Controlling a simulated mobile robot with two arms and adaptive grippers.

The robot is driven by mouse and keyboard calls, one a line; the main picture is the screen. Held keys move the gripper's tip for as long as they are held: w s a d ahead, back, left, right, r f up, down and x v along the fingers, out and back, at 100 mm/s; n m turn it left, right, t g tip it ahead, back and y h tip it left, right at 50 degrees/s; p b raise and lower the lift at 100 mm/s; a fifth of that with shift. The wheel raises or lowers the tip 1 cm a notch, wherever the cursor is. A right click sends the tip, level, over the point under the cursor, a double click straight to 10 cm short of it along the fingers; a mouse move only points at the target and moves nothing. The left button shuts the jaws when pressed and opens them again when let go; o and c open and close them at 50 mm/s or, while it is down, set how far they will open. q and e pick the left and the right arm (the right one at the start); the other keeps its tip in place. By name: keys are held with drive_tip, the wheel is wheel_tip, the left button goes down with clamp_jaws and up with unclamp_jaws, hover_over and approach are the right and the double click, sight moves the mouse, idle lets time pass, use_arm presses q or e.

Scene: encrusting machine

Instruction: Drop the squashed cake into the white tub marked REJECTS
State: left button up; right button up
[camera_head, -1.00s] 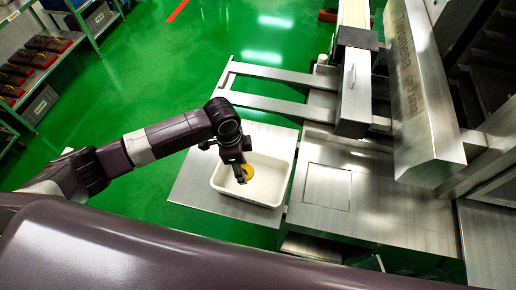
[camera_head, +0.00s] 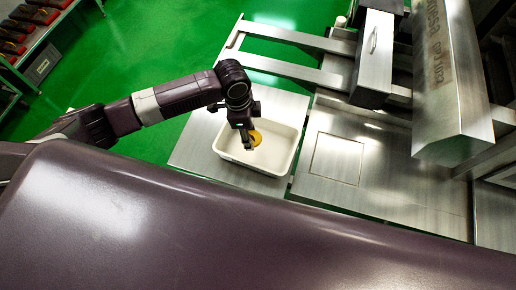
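The white tub (camera_head: 287,150) stands on a metal table to the left of the machine. No REJECTS marking can be read from here. The squashed cake (camera_head: 257,138) is a yellow disc, partly hidden by my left gripper (camera_head: 249,147). My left arm reaches in from the left, and the gripper points down over the tub's inside. It appears shut on the cake, with the fingers overlapping the disc. How high the cake is above the tub floor cannot be told. My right gripper is not in view.
The machine's flat metal deck (camera_head: 400,180) lies right of the tub. Metal rails (camera_head: 290,72) run behind the tub. A shelf with dark trays (camera_head: 30,25) stands at the far left. Green floor (camera_head: 165,60) is clear between.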

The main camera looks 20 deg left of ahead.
use_arm(q)
drive_tip(key=o, duration=1.2)
wheel_tip(320, 180, up, 12)
drive_tip(key=a, duration=0.1)
drive_tip(key=shift+s+a, duration=0.2)
drive_tip(key=shift+f, duration=0.15)
